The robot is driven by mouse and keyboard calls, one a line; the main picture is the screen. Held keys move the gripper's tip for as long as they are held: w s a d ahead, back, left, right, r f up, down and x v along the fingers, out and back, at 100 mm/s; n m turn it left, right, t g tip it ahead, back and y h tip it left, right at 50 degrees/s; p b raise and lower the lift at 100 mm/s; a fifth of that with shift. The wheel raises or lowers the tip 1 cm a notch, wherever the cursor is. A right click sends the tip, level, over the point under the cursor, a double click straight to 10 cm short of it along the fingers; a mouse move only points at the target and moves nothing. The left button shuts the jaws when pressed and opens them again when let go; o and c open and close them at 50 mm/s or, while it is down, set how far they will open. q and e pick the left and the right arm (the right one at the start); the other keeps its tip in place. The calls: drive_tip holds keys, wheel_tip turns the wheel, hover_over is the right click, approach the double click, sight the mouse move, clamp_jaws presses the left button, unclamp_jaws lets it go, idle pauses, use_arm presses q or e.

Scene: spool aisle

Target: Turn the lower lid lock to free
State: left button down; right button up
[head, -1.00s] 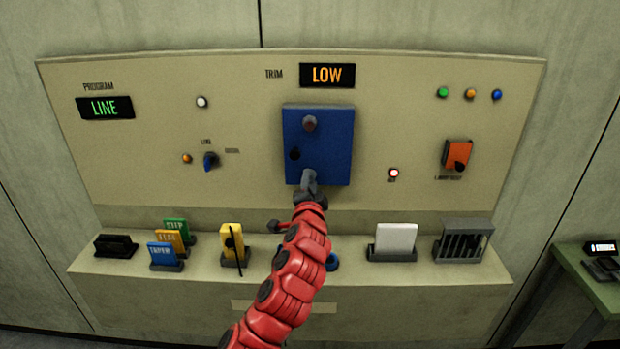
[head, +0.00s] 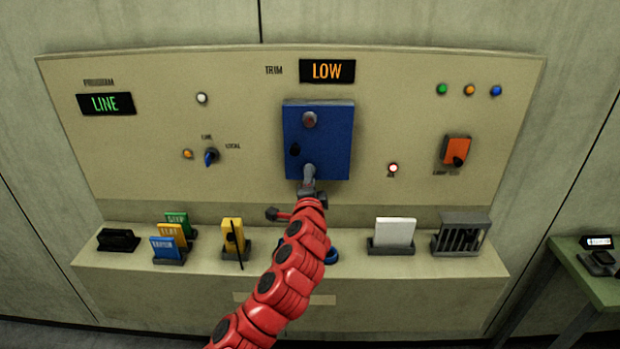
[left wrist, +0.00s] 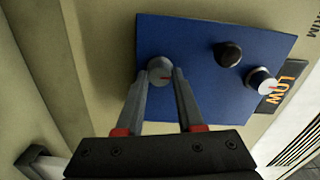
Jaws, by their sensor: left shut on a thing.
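The blue lid (head: 335,140) is a square plate in the middle of the panel. Its lower lid lock (head: 309,170) is a grey round knob near the lower edge. My left gripper (head: 309,182) reaches it from below. In the left wrist view, the two fingers of my left gripper (left wrist: 164,82) are on either side of the lower lock (left wrist: 160,68) and shut on it. Its exact turn is hard to read. The upper lock (head: 309,119) is a reddish-grey knob. My right gripper is not in view.
A LOW display (head: 327,71) is above the lid. A blue selector (head: 211,156) is at left and an orange switch (head: 456,150) at right. The ledge below holds colored cards (head: 168,248), a yellow block (head: 232,236), a white card (head: 396,233) and a grey rack (head: 462,236).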

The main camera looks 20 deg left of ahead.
use_arm(q)
drive_tip(key=c, duration=0.5)
unclamp_jaws()
drive_tip(key=shift+s, duration=0.1)
drive_tip(key=p+v, duration=0.6)
drive_tip(key=v, duration=1.1)
drive_tip(key=shift+s+r, duration=0.1)
drive_tip(key=shift+s, duration=0.05)
drive_tip(key=shift+d, duration=0.1)
